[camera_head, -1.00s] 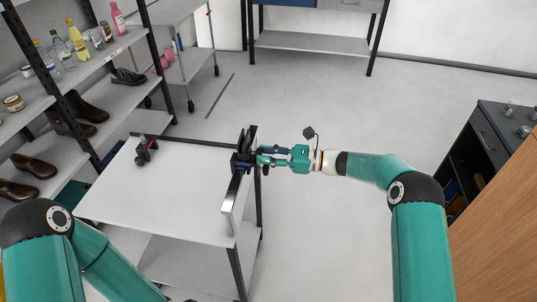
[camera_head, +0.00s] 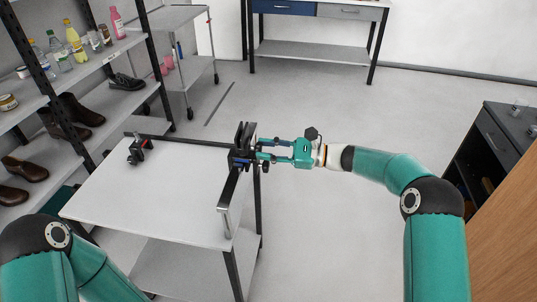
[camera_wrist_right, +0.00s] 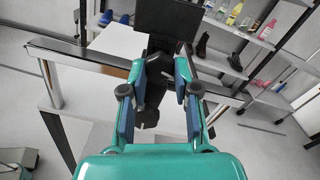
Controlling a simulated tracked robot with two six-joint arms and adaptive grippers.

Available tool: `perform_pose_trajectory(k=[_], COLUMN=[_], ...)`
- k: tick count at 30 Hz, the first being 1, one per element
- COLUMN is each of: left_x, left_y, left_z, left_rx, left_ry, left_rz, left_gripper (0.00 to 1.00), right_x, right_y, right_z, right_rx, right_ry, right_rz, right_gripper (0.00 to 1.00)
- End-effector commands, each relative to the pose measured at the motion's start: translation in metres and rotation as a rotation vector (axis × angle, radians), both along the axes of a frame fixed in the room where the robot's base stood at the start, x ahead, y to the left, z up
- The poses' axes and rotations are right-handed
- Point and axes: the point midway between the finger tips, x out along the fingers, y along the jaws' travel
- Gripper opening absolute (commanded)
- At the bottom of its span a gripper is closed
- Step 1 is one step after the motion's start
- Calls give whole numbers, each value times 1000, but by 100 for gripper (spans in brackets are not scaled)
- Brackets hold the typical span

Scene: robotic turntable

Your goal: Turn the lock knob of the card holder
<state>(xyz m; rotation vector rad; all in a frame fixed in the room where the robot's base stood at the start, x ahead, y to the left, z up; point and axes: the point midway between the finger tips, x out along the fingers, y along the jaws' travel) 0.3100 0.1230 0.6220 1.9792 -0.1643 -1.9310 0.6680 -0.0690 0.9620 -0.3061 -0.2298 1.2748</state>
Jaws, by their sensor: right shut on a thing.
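The black card holder (camera_head: 241,149) is fixed at the right back corner of the white cart, by the end of its handle. It also shows as a dark upright plate in the right wrist view (camera_wrist_right: 172,22). My right gripper (camera_head: 259,150) reaches it from the right. In the right wrist view my right gripper (camera_wrist_right: 158,90) is shut on a dark knob (camera_wrist_right: 153,90), with one finger on either side. The knob's mark or angle is too small to read. My left arm (camera_head: 50,255) shows at the lower left; its gripper is out of view.
The white cart top (camera_head: 165,195) is mostly bare, with a small black clamp-like device (camera_head: 139,148) at its back left. A metal handle (camera_head: 231,195) runs along its right side. A shelf (camera_head: 125,95) with shoes and bottles stands left. A dark cabinet (camera_head: 490,150) stands right.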

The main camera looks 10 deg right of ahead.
Motion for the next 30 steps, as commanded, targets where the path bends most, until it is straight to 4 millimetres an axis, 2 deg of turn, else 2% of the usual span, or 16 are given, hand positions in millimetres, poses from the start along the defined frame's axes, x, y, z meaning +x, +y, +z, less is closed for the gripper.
perform_pose_trajectory(k=[4, 5, 9, 22, 26, 30], left_x=[0, 0, 0, 0, 0, 0], left_y=[0, 0, 0, 0, 0, 0], left_z=[1, 1, 1, 1, 1, 1], left_rx=[0, 0, 0, 0, 0, 0], left_ry=[0, 0, 0, -1, 0, 0], left_rz=[0, 0, 0, 0, 0, 0], left_gripper=[40, 40, 40, 40, 40, 40], right_x=[-1, -1, -1, -2, -6, -13], right_y=[0, 0, 0, -6, -22, -48], right_z=[0, 0, 0, 0, -1, -1], right_rx=[1, 1, 1, 1, 0, 0], right_ry=[2, 3, 3, 4, 5, 4], right_rz=[2, 2, 2, 0, -3, -4], right_gripper=[0, 31, 55, 56, 56, 56])
